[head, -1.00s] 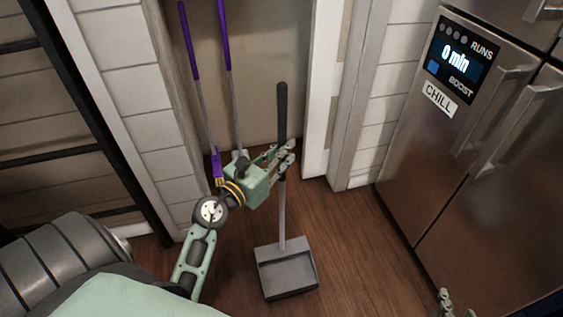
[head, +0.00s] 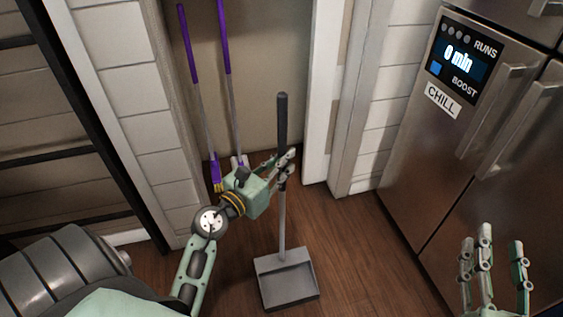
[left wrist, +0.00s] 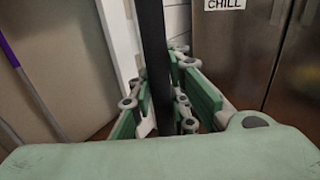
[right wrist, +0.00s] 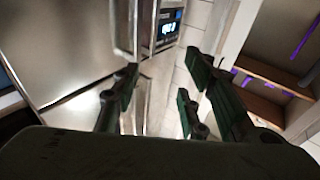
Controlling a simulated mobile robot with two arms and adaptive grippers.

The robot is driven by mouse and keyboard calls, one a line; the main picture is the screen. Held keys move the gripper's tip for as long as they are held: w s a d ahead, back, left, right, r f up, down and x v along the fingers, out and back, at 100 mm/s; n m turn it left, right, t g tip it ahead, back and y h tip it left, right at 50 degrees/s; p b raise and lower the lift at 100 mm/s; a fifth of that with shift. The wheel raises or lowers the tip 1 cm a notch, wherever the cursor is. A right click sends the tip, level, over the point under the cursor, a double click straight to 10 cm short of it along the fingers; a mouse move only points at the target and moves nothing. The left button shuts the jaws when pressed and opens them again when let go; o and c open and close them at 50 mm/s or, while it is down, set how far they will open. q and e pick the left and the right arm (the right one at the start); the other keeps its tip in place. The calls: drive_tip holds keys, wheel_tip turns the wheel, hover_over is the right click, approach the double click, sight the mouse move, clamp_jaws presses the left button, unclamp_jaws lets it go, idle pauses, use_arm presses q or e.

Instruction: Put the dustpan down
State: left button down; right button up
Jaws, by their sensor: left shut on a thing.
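The dustpan (head: 288,279) is grey with a long upright handle and a black grip (head: 282,120). Its pan is at the wood floor; I cannot tell whether it touches. My left gripper (head: 284,168) is shut on the handle near the lower end of the black grip. In the left wrist view the dark handle (left wrist: 153,60) stands between the fingers. My right gripper (head: 494,262) is open and empty at the lower right, in front of the fridge. The right wrist view shows its spread fingers with nothing between them.
Two purple-handled tools (head: 226,45) lean in the alcove behind my left gripper. A steel fridge (head: 440,150) with a CHILL label stands at the right. White door trim (head: 322,100) edges the alcove. A dark rack (head: 75,110) is at the left. Wood floor (head: 360,240) is clear right of the pan.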

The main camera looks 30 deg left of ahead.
use_arm(q)
drive_tip(key=c, duration=1.7)
unclamp_jaws()
drive_tip(key=shift+f, duration=0.1)
drive_tip(key=shift+o, duration=0.2)
use_arm(e)
drive_tip(key=shift+s+r+t, duration=0.1)
drive_tip(key=shift+r+t, duration=0.2)
drive_tip(key=shift+r, duration=0.05)
use_arm(q)
drive_tip(key=s+b, duration=0.1)
drive_tip(key=s, duration=1.1)
drive_tip(key=shift+a, duration=0.45)
use_arm(e)
drive_tip(key=r+t, duration=0.1)
drive_tip(key=s+r+t, duration=0.1)
drive_tip(key=r, duration=0.1)
drive_tip(key=r+t+y, duration=0.1)
drive_tip(key=r, duration=0.1)
drive_tip(key=shift+s+a+r, duration=0.15)
drive_tip(key=shift+s+a, duration=0.05)
drive_tip(key=shift+s, duration=0.1)
